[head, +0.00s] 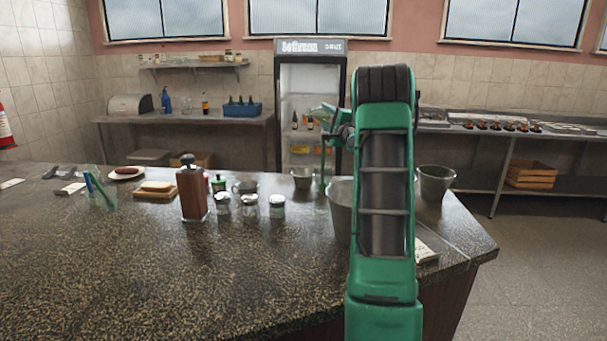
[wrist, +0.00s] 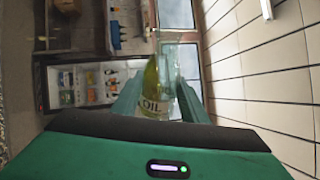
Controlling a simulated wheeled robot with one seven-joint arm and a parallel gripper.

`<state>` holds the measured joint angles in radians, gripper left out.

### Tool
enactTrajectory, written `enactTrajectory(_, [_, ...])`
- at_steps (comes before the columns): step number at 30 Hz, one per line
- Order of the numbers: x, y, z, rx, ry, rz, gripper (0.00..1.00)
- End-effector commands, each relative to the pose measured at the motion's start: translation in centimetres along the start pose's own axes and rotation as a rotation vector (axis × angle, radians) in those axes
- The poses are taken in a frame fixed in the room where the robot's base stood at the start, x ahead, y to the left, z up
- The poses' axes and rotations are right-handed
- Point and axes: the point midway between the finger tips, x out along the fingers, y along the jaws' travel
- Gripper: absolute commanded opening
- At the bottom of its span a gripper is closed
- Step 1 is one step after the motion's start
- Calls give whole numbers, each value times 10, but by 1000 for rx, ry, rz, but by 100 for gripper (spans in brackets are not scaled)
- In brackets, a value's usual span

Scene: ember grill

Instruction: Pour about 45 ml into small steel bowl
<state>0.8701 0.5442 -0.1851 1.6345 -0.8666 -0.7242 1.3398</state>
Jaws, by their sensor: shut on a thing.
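My gripper (head: 333,132) is shut on a glass oil bottle (wrist: 152,100) with yellow-green oil and an "OIL" label, held high above the counter. In the wrist view the room lies on its side, and the bottle is tipped well over, with oil along its lower side and clear glass above. In the head view its glass shows faintly (head: 318,113), pointing left. A small steel bowl (head: 302,179) stands on the counter, below and slightly left of the bottle. Its inside and any oil stream cannot be made out.
A larger steel bowl (head: 340,212) stands partly behind my arm, and a steel bucket (head: 436,184) is to its right. Left are several jars (head: 249,207), a wooden grinder (head: 191,190) and a board (head: 155,190). The front left of the counter (head: 180,275) is clear.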

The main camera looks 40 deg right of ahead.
Motion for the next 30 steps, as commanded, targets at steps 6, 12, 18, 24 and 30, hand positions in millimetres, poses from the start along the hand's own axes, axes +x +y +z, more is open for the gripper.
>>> enactTrajectory(6, [0,0,0,0,0,-1,11])
enactTrajectory(12, [0,-1,0,0,0,-1,11])
enactTrajectory(18, [3,-14,3,23,4,-2,11])
enactTrajectory(24, [4,-17,4,152,32,-1,11])
enactTrajectory(30, [7,-30,8,268,56,-3,11])
